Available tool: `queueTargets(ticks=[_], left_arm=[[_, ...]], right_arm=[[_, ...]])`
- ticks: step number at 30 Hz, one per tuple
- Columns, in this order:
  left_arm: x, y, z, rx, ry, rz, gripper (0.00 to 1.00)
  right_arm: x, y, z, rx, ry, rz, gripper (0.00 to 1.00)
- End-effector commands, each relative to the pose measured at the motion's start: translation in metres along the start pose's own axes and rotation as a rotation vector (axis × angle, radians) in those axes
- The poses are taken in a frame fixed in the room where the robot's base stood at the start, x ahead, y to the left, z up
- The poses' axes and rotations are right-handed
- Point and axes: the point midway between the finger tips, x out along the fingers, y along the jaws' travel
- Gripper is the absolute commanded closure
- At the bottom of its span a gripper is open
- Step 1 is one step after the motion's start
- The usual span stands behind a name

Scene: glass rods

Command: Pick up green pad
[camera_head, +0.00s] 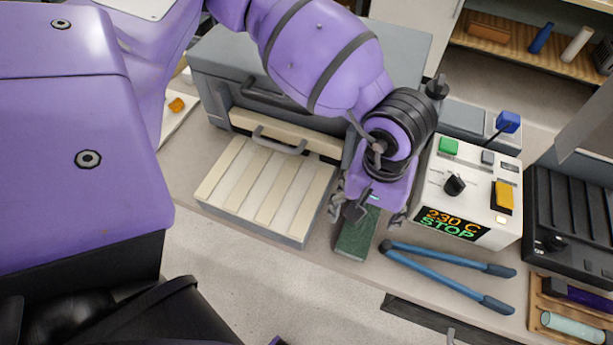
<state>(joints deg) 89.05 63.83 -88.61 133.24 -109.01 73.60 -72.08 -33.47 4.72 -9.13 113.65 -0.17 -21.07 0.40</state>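The green pad (356,240) is a dark green block on the bench near its front edge, between the cream slatted tray and the blue-handled tongs. My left gripper (367,214) points down over the pad's far end, with its fingers spread to either side. The gripper hides the far part of the pad. Whether the fingers touch it cannot be told. My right gripper does not show.
A grey press with the slatted tray (232,165) stands left. A control box (430,188) reading "230 C STOP" stands right, with blue tongs (440,258) in front. A black ribbed unit (570,225) and a wooden tray (537,318) lie farther right.

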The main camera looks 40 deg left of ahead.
Motion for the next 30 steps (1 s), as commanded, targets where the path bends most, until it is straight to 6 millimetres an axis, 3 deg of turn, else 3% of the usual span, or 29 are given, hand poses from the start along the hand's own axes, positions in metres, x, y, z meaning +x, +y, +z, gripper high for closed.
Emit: queueTargets(ticks=[1, 6, 15, 26, 30], left_arm=[[0.014, -0.004, 0.005, -0.005, -0.017, -0.009, 0.27], [0.039, -0.003, 0.005, -0.007, -0.02, -0.007, 0.27], [0.045, -0.003, 0.005, -0.007, -0.019, -0.006, 0.27], [0.045, -0.003, 0.005, -0.008, -0.019, -0.005, 0.73], [0.045, -0.003, 0.005, -0.008, -0.02, -0.005, 0.75]], right_arm=[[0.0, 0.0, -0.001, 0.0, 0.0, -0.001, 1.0], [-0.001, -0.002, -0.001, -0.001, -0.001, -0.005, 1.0], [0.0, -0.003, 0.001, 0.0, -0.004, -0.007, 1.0], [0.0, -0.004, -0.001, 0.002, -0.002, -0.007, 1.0], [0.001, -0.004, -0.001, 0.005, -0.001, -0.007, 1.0]])
